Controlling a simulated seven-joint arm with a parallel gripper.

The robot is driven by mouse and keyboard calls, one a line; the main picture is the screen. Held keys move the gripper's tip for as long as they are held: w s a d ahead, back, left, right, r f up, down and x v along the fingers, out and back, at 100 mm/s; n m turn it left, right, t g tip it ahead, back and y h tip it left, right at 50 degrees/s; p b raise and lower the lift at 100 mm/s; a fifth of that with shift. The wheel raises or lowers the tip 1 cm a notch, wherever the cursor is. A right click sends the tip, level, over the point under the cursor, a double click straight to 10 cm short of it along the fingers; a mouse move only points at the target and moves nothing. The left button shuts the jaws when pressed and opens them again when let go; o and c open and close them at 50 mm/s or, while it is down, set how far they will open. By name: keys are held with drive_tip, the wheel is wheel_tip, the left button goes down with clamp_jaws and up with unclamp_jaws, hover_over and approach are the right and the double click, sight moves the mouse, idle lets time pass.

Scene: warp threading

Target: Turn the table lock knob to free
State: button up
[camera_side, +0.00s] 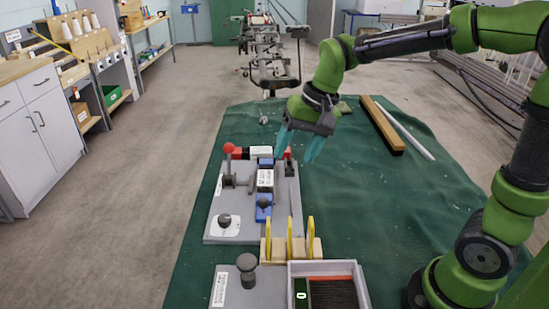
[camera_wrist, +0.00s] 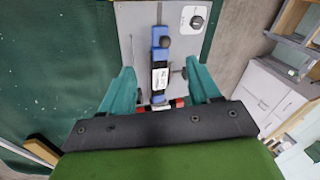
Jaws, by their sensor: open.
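A dark round knob (camera_side: 224,220) sits on a white square plate at the near left corner of the grey fixture board (camera_side: 222,204); the knob also shows at the top of the wrist view (camera_wrist: 197,21). A second black knob (camera_side: 264,203) stands on a blue slide (camera_side: 263,214). No readable label tells which one is the table lock knob. My gripper (camera_side: 298,148) is open and empty, with teal fingers pointing down above the far end of the board. In the wrist view its fingers (camera_wrist: 159,66) straddle the line of the blue slide, apart from both knobs.
A red-balled lever (camera_side: 229,148) rises at the board's far left. Yellow upright loops (camera_side: 289,238) stand in front of the board. Nearer are a black post knob (camera_side: 246,263) and an open tray (camera_side: 362,279). The green cloth (camera_side: 400,200) at right is mostly clear.

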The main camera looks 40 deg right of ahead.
drive_tip(key=s+d+r+n+t, duration=0.1)
drive_tip(key=s+n+t, duration=0.1)
drive_tip(key=s, duration=0.6)
drive_tip(key=shift+s+d, duration=0.15)
drive_tip(key=shift+d, duration=0.1)
drive_tip(key=shift+s+d+r+n+t, duration=0.1)
drive_tip(key=shift+s+r+t, duration=0.25)
drive_tip(key=shift+s, duration=0.45)
drive_tip(key=shift+s+d+r+n+t, duration=0.15)
drive_tip(key=shift+s+t, duration=0.3)
drive_tip(key=shift+s, duration=0.4)
drive_tip(key=shift+s+a+r+n+t, duration=0.1)
drive_tip(key=shift+s+r+t, duration=0.25)
drive_tip(key=shift+s, duration=0.45)
